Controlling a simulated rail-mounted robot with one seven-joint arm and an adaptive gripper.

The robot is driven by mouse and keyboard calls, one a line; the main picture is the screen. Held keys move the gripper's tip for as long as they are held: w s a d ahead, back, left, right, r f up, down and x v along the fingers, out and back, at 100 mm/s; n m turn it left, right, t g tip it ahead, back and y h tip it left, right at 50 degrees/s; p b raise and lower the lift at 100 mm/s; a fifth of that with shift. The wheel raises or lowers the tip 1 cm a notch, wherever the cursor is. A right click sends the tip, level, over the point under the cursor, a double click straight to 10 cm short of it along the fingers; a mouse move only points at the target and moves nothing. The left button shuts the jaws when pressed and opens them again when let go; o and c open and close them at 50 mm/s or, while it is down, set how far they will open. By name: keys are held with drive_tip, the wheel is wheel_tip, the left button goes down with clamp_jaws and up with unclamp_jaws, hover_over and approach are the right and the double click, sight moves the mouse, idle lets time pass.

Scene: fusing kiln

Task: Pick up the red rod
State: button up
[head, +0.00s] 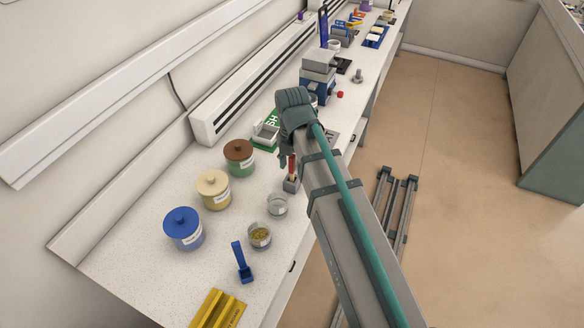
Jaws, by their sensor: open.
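The red rod (292,164) stands upright in a small grey holder (291,185) on the white bench, beside my arm. My gripper (284,158) hangs from the end of my arm, just left of the rod's upper part in the picture. It is open, and I see nothing held in it. My arm hides part of the gripper and the bench behind it. I cannot tell whether the fingers touch the rod.
Jars with brown (239,150), cream (213,183) and blue (182,222) lids stand left of the holder. Two glass dishes (277,207) (259,236) and a blue tool (241,262) are nearer. A grey-blue device (318,75) stands farther along the bench.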

drive_tip(key=shift+f, duration=0.2)
drive_tip(key=shift+c, duration=0.4)
clamp_jaws()
drive_tip(key=shift+r, duration=0.1)
